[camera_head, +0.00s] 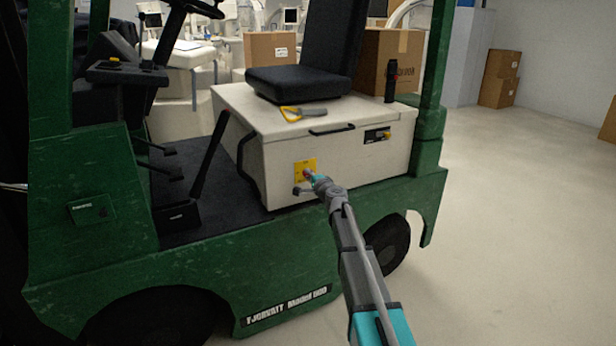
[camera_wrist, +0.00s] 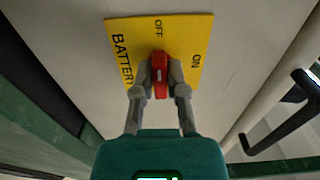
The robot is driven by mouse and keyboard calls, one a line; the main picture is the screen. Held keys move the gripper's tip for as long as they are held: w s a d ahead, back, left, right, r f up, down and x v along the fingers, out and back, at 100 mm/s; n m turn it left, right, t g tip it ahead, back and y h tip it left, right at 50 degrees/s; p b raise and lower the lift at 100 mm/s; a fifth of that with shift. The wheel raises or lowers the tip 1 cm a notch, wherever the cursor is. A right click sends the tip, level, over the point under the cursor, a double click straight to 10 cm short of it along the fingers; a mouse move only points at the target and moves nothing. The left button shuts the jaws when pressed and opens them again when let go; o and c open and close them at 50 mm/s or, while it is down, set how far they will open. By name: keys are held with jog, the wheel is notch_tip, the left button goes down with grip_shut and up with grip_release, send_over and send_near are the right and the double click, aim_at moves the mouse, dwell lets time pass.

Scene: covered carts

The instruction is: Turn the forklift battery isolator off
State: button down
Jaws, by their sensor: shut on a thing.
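The battery isolator is a red knob (camera_wrist: 160,62) on a yellow plate (camera_wrist: 120,35) marked BATTERY, OFF and ON. In the wrist view the knob's long side runs up and down the picture, with OFF just above its upper end and ON off to the right. My gripper (camera_wrist: 160,80) has a finger on each side of the knob and is shut on it; the fingers hide part of its sides. In the head view the yellow plate (camera_head: 298,167) is on the pale seat box (camera_head: 285,155) of the green forklift, and my gripper (camera_head: 311,176) reaches it.
A black seat (camera_head: 298,84) and a yellow-handled tool (camera_head: 302,113) are on the seat box, with a dark bottle (camera_head: 391,82) at its back right. In the wrist view a black handle (camera_wrist: 283,118) is at the right.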

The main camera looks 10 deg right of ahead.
jog(key=shift+s+a, duration=0.1)
jog(key=c, duration=0.7)
grip_release()
jog(key=v, duration=1.2)
